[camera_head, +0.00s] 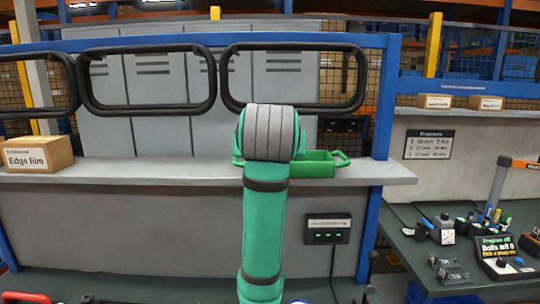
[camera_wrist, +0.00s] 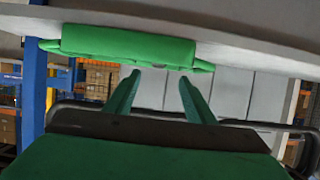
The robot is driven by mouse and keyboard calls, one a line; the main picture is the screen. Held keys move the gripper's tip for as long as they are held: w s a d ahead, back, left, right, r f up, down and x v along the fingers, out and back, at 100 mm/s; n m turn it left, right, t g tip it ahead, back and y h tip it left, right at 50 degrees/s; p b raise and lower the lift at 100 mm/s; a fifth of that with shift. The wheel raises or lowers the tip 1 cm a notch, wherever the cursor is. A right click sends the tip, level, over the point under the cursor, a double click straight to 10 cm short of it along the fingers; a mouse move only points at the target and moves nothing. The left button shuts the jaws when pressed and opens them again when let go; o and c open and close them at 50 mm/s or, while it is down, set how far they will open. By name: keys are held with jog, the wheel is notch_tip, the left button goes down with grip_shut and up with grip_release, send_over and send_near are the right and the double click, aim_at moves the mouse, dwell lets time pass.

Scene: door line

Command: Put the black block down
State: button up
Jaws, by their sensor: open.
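My gripper (camera_wrist: 158,76) shows in the wrist view with its two green fingers apart and nothing between them. In the head view it is hidden behind my green arm. I cannot make out the black block in either view. A green tray (camera_head: 318,169) with side handles stands on the grey ledge, partly hidden by my arm. In the wrist view the tray (camera_wrist: 120,47) is near the top, beyond the fingertips and apart from them in the picture. The inside of the tray is mostly out of sight.
The grey ledge (camera_head: 185,172) runs below a blue frame with black-rimmed openings (camera_head: 145,80). A box marked Edge film (camera_head: 38,154) stands at its left end. A blue post (camera_head: 378,130) rises right of the tray. A dark bench (camera_head: 425,250) with small devices is at right.

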jog(key=shift+v, duration=1.1)
jog(key=shift+f, duration=0.15)
